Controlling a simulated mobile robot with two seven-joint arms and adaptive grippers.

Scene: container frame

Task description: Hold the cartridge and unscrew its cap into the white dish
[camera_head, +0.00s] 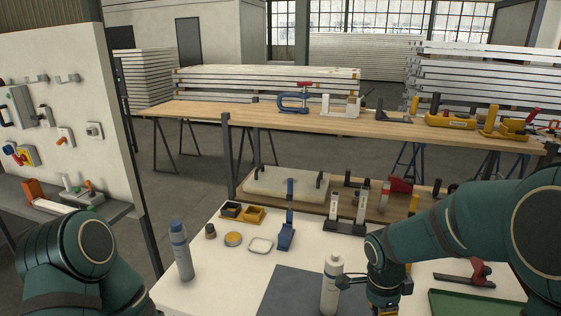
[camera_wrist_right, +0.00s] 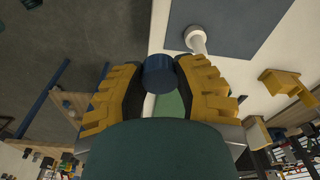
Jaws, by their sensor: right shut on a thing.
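A white cartridge (camera_head: 331,287) stands upright at the edge of the dark mat, with no blue cap on its pale top. It also shows in the right wrist view (camera_wrist_right: 197,42), apart from my fingers. My right gripper (camera_wrist_right: 158,85) is shut on a blue cylindrical cap (camera_wrist_right: 158,72), to the right of the cartridge in the head view; its fingers are mostly hidden there. The white dish (camera_head: 260,246) lies on the table, left of and beyond the cartridge; its bottom looks bare. My left gripper is out of view; only part of that arm shows.
A second cartridge with a blue cap (camera_head: 181,252) stands at the table's left. A round yellow lid (camera_head: 233,240), yellow bins (camera_head: 248,215) and a blue upright tool (camera_head: 287,228) are near the dish. The dark mat (camera_head: 285,293) and green tray (camera_head: 465,305) are at the front.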

